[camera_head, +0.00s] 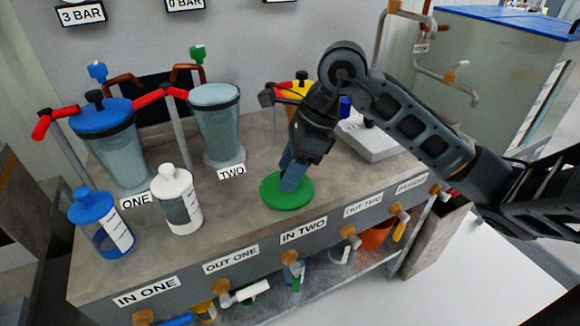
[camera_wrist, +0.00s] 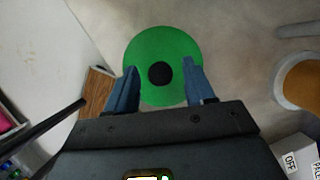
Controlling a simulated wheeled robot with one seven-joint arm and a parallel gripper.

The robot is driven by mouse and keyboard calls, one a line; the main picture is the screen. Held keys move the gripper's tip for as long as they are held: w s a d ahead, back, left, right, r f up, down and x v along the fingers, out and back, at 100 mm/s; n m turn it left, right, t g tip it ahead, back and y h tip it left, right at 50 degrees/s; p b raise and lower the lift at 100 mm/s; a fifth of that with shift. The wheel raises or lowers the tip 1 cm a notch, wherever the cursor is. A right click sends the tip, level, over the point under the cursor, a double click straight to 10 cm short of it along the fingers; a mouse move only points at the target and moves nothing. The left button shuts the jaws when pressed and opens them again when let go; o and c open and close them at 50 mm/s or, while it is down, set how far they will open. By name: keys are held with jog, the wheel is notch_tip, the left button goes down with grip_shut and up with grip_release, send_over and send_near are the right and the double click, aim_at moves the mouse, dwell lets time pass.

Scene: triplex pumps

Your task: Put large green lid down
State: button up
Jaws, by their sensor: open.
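The large green lid (camera_head: 287,192) is a flat green disc on the grey bench top, right of the TWO label and behind the IN TWO label. In the wrist view the green lid (camera_wrist: 160,50) shows a black round knob (camera_wrist: 160,74) at its centre. My gripper (camera_head: 290,180) points down over the lid. In the wrist view my gripper (camera_wrist: 160,80) has its two blue fingers apart, one on each side of the knob, with gaps between. The far side of the lid is partly hidden by the fingers in the head view.
Clear vessel TWO (camera_head: 218,125) stands open-topped behind left. Vessel ONE (camera_head: 115,145) has a blue lid (camera_head: 103,118). A white bottle (camera_head: 177,200) and a blue-capped bottle (camera_head: 100,222) stand at the left front. A white scale-like box (camera_head: 375,138) lies behind right. Bench around the lid is clear.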

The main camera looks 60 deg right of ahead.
jog(key=v, duration=1.2)
